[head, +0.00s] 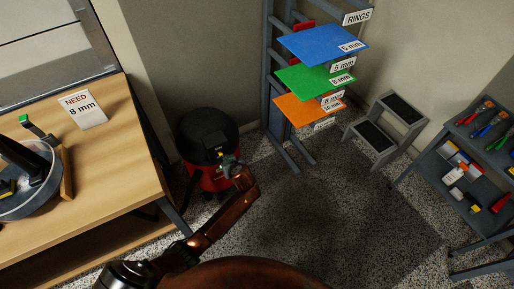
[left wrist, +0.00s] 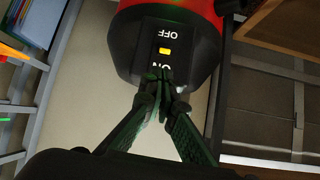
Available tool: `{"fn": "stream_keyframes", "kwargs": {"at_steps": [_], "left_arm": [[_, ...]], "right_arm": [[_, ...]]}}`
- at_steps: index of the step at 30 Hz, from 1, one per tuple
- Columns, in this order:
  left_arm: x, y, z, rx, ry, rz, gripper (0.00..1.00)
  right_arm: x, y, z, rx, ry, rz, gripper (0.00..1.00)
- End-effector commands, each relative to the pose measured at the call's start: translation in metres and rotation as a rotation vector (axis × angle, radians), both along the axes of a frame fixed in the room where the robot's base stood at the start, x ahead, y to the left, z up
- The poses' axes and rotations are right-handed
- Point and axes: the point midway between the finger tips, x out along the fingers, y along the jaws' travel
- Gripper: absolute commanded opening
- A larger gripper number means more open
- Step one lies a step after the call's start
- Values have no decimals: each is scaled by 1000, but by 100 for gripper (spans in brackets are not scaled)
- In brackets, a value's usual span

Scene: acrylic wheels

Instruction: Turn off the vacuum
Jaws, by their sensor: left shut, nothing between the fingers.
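The vacuum (head: 205,132) is a red canister with a black lid on the floor beside the workbench. In the left wrist view its black switch panel (left wrist: 176,36) appears upside down, with OFF at the top, an orange-yellow mark in the middle and ON below. My left gripper (head: 228,160) is at the front of the vacuum, near its lid. In the left wrist view the gripper (left wrist: 165,80) is shut and empty, its fingertips overlapping the ON lettering. I cannot tell whether they touch the panel. My right gripper is not in view.
A wooden workbench (head: 120,180) with a "NEED 8 mm" sign (head: 83,108) stands left of the vacuum. A rack of coloured sheets (head: 320,45) and a grey step stool (head: 378,135) stand to the right. A tool shelf (head: 438,175) is at far right. Open floor lies between.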

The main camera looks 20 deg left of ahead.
Motion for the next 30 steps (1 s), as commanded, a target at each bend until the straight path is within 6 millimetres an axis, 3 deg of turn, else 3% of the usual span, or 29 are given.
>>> {"fn": "stream_keyframes", "kwargs": {"at_steps": [1,2,7,20,30], "left_arm": [[5,3,25,5,-18,33,0],[6,4,32,7,-25,50,0],[8,9,47,14,-41,97,0],[12,14,39,15,-40,95,0],[45,54,0,18,-38,97,0]], "right_arm": [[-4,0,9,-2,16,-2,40],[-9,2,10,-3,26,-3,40],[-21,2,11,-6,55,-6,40],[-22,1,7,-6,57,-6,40],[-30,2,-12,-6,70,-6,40]]}}
